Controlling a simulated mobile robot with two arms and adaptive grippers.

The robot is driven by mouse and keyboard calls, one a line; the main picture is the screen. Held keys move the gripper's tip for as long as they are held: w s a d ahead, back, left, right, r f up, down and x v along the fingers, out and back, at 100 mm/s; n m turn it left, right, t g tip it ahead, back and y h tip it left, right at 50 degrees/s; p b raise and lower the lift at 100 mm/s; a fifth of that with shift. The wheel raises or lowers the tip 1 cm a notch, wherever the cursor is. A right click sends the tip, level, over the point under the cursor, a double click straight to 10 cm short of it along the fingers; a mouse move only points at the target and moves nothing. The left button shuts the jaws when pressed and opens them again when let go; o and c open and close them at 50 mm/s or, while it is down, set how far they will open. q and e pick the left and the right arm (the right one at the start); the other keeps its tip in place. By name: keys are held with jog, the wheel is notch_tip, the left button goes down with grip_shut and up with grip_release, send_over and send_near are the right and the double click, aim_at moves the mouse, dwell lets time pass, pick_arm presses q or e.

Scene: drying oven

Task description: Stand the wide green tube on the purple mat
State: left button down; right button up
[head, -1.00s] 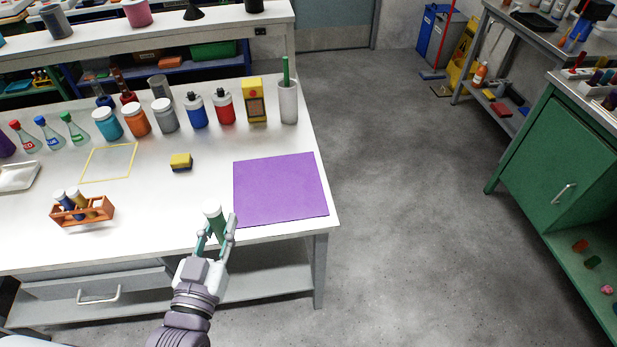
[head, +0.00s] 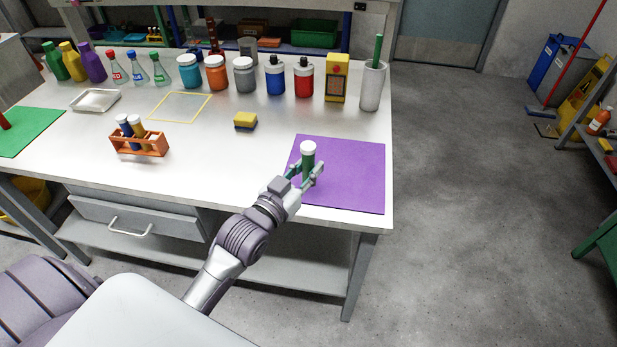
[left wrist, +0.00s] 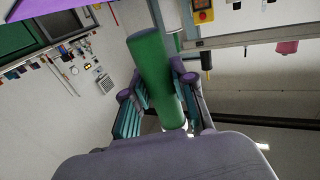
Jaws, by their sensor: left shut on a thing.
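The wide green tube (head: 308,162) has a white cap and is held upright in my left gripper (head: 305,178). In the head view it shows over the left part of the purple mat (head: 350,180); I cannot tell whether its bottom touches the mat. In the left wrist view the green tube (left wrist: 155,75) stands between the fingers of my left gripper (left wrist: 160,108), which are shut on it. A strip of the purple mat (left wrist: 22,9) shows at the top left corner there. My right gripper is not in view.
An orange rack (head: 140,146) with blue and yellow tubes stands to the left. A yellow sponge (head: 245,120) lies behind the gripper. Several bottles and jars line the back, with a grey holder (head: 372,88) at the right end. The mat's right part is bare, near the table edge.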

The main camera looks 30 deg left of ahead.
aim_at(306, 166)
pick_arm(q)
jog(key=shift+w+a+f, duration=0.4)
jog(key=shift+w+f, duration=0.05)
jog(key=shift+w, duration=0.15)
jog(key=shift+w+a+f, duration=0.4)
jog(key=shift+w+f, duration=0.05)
jog(key=shift+w, duration=0.1)
jog(key=shift+f, duration=1.9)
jog(key=shift+f, duration=0.15)
jog(key=c, duration=0.9)
grip_release()
jog(key=shift+c, duration=0.2)
jog(key=shift+s, duration=0.2)
jog(key=s+a+b, duration=0.1)
jog(key=s, duration=1)
jog(key=shift+s+a, duration=0.15)
jog(key=shift+s, duration=0.2)
